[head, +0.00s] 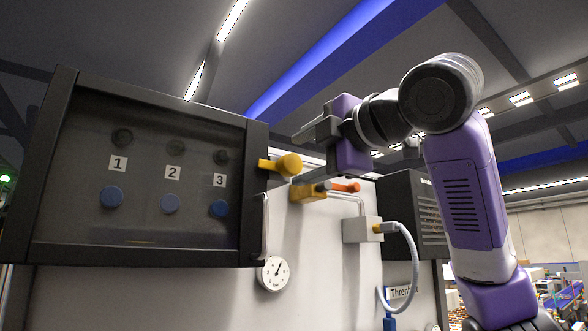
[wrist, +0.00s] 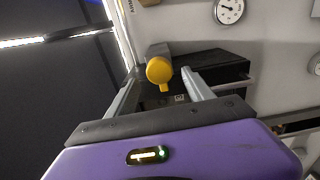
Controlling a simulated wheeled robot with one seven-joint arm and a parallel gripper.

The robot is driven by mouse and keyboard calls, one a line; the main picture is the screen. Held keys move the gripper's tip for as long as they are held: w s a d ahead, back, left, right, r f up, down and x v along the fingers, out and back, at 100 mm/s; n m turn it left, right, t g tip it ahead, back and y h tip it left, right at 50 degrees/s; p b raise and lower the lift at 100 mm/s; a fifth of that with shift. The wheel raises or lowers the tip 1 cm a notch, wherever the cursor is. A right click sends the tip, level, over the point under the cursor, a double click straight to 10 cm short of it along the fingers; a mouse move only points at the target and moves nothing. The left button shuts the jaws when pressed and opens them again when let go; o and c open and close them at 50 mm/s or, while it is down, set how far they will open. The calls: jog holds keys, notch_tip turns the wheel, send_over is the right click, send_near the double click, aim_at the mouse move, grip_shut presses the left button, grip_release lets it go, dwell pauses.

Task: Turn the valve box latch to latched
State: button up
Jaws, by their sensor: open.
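The valve box (head: 150,260) is a dark-framed cabinet with a see-through door on the left of the head view. Its yellow latch (head: 283,165) sits by the right edge of the frame, with its lever pointing left onto it. In the wrist view the latch (wrist: 159,70) is a round yellow knob with a short tab pointing down, lined up between my fingers. My gripper (head: 308,132) is open and empty, above and right of the latch in the head view. I see no contact with the latch.
Behind the door are blue knobs labelled 1, 2 and 3. A door handle (head: 265,228) and a round gauge (head: 273,273) are below the latch. An orange-handled valve (head: 308,193) and a cabled grey box (head: 361,229) are to the right.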

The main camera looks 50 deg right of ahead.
jog(key=shift+b+v, duration=0.4)
jog(key=shift+v, duration=1.35)
